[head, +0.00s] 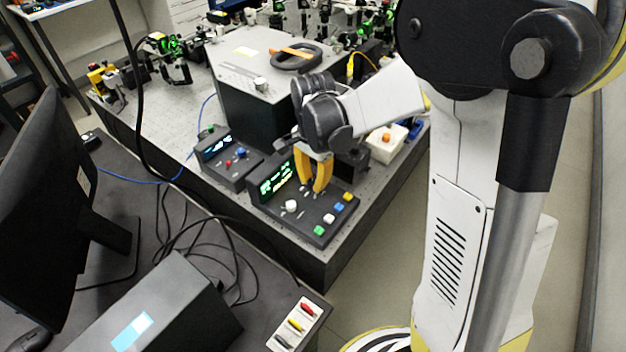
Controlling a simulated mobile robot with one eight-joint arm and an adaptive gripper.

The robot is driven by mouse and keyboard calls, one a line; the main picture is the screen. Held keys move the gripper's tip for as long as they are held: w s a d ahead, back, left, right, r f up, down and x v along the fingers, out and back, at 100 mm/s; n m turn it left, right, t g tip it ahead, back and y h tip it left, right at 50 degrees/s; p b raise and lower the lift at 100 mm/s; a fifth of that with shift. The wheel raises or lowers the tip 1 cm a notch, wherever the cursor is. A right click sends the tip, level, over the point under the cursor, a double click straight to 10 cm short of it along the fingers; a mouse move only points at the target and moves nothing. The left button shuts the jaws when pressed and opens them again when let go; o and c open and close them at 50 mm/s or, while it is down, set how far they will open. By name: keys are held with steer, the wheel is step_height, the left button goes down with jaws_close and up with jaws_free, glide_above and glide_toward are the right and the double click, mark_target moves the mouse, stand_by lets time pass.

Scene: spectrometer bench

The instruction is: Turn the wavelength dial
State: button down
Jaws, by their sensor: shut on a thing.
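My gripper (317,186) reaches down from the upper right in the head view. Its two yellow fingers point down onto the sloped panel of a dark control box (322,217) with a green lit display (276,180). The fingers are shut on a small part of this panel, taken to be the wavelength dial. The dial itself is hidden between the fingertips. A white round knob (291,206) sits on the panel to the left of the fingers, apart from them.
White, blue, yellow and green buttons (319,230) lie near the fingers. A second control box (229,161) stands to the left. A large grey housing (253,98) is behind. A white box with an orange button (386,144) stands to the right, near the bench edge.

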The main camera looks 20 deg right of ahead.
steer(key=n, duration=0.4)
steer(key=shift+n, duration=0.3)
steer(key=n, duration=0.4)
steer(key=shift+n, duration=0.3)
steer(key=n, duration=0.4)
steer(key=shift+n, duration=2.5)
steer(key=c, duration=1.2)
jaws_free()
steer(key=shift+w, duration=0.1)
steer(key=shift+c, duration=0.2)
steer(key=shift+r, duration=0.1)
